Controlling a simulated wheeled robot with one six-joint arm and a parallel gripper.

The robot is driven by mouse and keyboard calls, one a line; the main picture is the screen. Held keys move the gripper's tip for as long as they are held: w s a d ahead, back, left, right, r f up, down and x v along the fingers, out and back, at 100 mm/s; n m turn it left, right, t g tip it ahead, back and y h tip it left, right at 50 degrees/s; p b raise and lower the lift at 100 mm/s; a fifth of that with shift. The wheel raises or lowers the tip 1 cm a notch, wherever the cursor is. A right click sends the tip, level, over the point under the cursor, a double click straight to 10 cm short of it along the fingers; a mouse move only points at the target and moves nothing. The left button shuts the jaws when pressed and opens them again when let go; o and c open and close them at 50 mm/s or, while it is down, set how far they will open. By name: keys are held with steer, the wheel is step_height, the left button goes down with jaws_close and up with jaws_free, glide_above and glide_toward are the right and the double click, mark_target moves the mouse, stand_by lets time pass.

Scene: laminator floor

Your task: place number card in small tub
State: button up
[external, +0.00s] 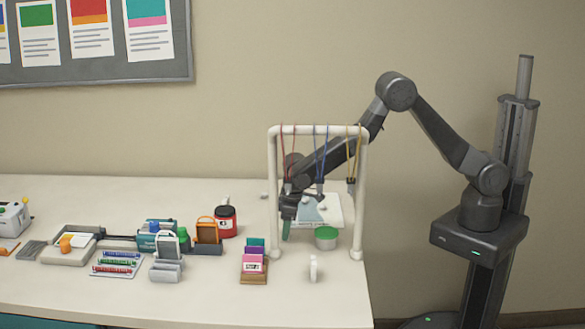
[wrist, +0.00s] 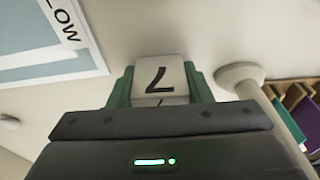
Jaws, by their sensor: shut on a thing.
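My gripper (wrist: 158,88) is shut on a white number card (wrist: 158,72) with a black figure that looks like a 7. The card sits between the two green fingers in the wrist view. In the external view my gripper (external: 287,228) points down inside the white frame, a little above the table or close to it. The card cannot be made out there. The tub does not show in the wrist view.
A white pipe frame (external: 272,190) with hanging coloured cords surrounds my gripper. A pale blue and white sheet (external: 322,208) lies behind. A coloured card holder (external: 254,262) and a white upright piece (external: 313,267) stand in front. The left of the table is crowded.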

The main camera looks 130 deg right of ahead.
steer(key=shift+f, duration=0.2)
steer(key=o, duration=1.1)
steer(key=shift+c, duration=0.2)
steer(key=shift+r, duration=0.1)
steer(key=shift+r, duration=0.15)
step_height(320, 180, up, 12)
steer(key=a+b, duration=0.1)
steer(key=b, duration=0.1)
steer(key=shift+s+a+r+b, duration=0.2)
steer(key=shift+s+a+b, duration=0.1)
steer(key=shift+s+a, duration=0.1)
steer(key=shift+o, duration=0.4)
steer(key=shift+r, duration=0.4)
